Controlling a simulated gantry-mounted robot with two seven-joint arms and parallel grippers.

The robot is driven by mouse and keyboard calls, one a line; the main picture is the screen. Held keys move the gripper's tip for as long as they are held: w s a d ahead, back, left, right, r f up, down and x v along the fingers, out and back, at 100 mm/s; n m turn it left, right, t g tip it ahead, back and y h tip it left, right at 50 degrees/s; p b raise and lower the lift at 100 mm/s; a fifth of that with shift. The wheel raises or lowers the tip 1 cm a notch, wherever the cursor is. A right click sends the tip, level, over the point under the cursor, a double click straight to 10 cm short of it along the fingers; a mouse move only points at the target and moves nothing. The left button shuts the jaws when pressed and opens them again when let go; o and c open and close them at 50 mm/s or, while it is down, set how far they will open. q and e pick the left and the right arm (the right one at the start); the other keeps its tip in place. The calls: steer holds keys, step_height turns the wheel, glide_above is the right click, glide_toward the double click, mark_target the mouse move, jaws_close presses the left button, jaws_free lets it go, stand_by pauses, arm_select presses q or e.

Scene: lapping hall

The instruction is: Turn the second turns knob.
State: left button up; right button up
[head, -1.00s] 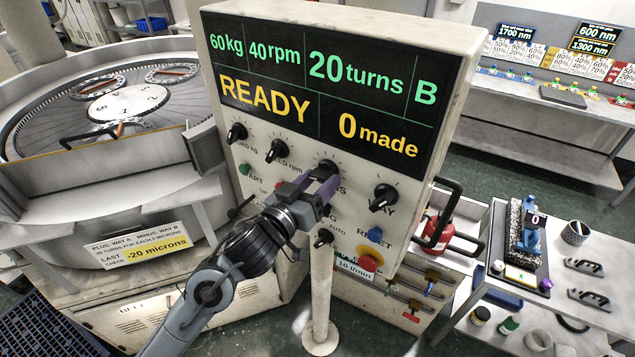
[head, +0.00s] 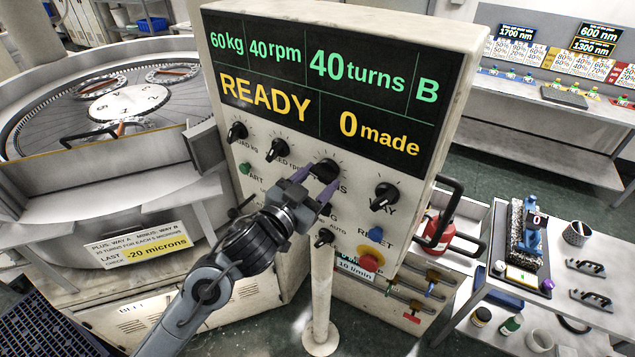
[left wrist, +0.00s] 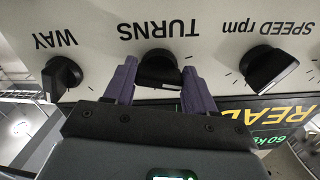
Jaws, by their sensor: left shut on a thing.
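The turns knob (head: 326,168) is a black knob on the pale front of the control cabinet, third in the upper row of knobs. It also shows in the left wrist view (left wrist: 160,66) under the upside-down word TURNS. My left gripper (head: 318,183) has its purple fingers on either side of this knob and is shut on it. The display (head: 330,90) above reads 60 kg, 40 rpm, 40 turns, B, READY and 0 made. My right gripper is not in view.
Speed knob (head: 277,149) and way knob (head: 384,197) flank the turns knob. Below are a blue reset button (head: 375,235), a red stop button (head: 370,261) and a small black knob (head: 324,238). A white post (head: 321,290) stands in front of the cabinet.

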arm_select(q)
steer(key=m+b, duration=0.4)
steer(key=m, duration=0.5)
steer(key=shift+w+a+m, duration=0.1)
steer(key=shift+a+m, duration=0.05)
steer(key=shift+m, duration=0.25)
steer(key=shift+r+m+b, duration=0.2)
steer(key=shift+m+b, duration=0.4)
steer(key=shift+m, duration=0.5)
steer(key=o, duration=1)
steer(key=shift+o, duration=0.2)
steer(key=shift+a, duration=0.15)
steer(key=b+v, duration=0.1)
steer(key=v, duration=0.9)
steer(key=shift+s+a, duration=0.2)
steer(key=shift+s, duration=0.15)
